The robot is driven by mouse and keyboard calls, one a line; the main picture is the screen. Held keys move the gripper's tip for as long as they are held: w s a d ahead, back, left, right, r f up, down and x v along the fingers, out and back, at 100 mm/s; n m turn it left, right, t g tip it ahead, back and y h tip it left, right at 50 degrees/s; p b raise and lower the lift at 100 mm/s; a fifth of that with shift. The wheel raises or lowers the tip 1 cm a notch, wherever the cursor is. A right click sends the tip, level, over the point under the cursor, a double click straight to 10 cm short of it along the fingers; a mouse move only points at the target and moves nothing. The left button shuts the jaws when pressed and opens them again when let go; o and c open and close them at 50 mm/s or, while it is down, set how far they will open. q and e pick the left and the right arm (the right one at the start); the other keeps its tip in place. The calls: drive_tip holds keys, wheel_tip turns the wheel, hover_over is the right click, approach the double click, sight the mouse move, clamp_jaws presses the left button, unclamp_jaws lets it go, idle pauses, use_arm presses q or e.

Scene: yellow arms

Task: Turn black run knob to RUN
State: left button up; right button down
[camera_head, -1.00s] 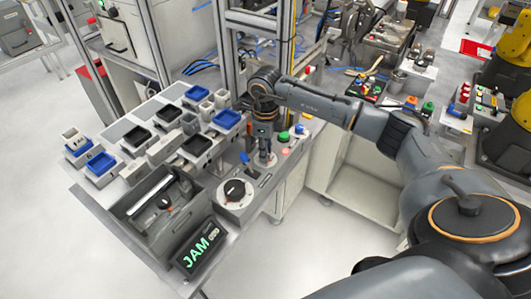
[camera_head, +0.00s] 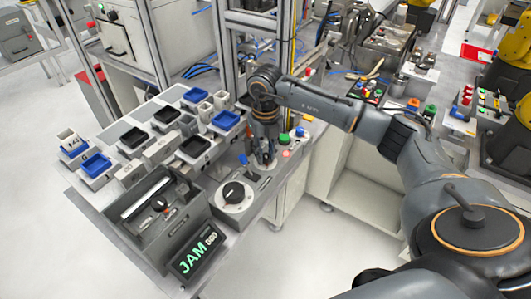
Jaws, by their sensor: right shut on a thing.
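A large black knob (camera_head: 234,192) sits on a round white dial at the near part of the control panel, uncovered and apart from my gripper. My right gripper (camera_head: 265,161) points down at the panel behind and to the right of that dial. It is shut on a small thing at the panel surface. The fingers and my wrist hide most of that thing, so I cannot tell its shape or setting. A dark display (camera_head: 199,253) at the front corner shows green "JAM" lettering. My left gripper is not in view.
A blue-tipped lever (camera_head: 243,158) stands close left of my right gripper. A green button (camera_head: 284,138) and a reddish button (camera_head: 286,154) lie close right. A grey open box (camera_head: 152,240) and several blue and black trays fill the bench at left.

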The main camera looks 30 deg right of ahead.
sight(266, 155)
drive_tip(key=shift+m, duration=0.5)
drive_tip(key=c, duration=1.1)
unclamp_jaws()
wheel_tip(266, 155, up, 12)
drive_tip(key=shift+f, duration=0.1)
